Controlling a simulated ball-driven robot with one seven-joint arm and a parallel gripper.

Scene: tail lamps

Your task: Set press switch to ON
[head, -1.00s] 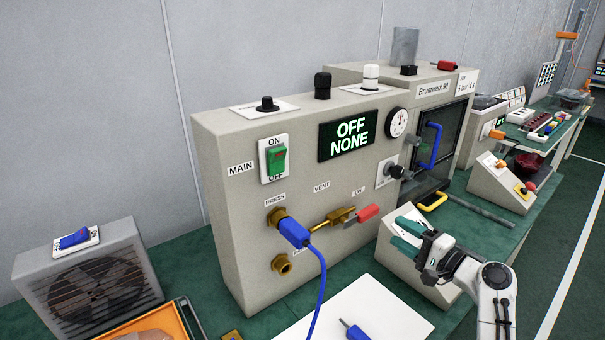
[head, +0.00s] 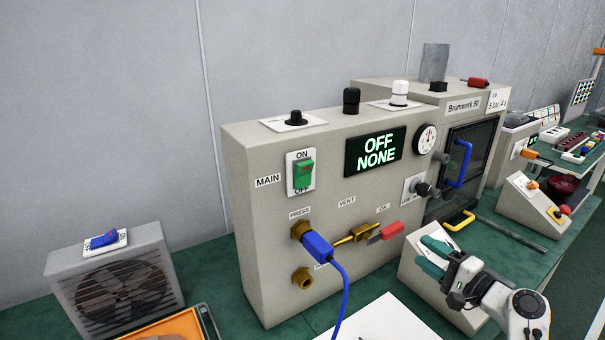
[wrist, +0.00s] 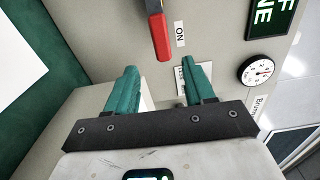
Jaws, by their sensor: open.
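The green rocker switch (head: 303,173) sits on a white plate marked ON above and OFF below, labelled MAIN, on the front of the beige press cabinet (head: 255,230). Which way the rocker is tilted is hard to tell. The display (head: 375,152) beside it reads OFF and NONE; part of it shows in the wrist view (wrist: 272,18). My gripper (head: 428,257) is open and empty, with green fingers, in front of the cabinet, right of and below the switch. In the wrist view, the space between my fingers (wrist: 158,88) is empty. The switch is outside the wrist view.
A red-handled brass valve (head: 391,230) sticks out near my gripper and shows in the wrist view (wrist: 158,35). A blue plug (head: 318,244) with a hanging blue cable sits below the switch. A fan box (head: 110,280) with a blue switch stands left. A black knob (head: 426,190) protrudes right.

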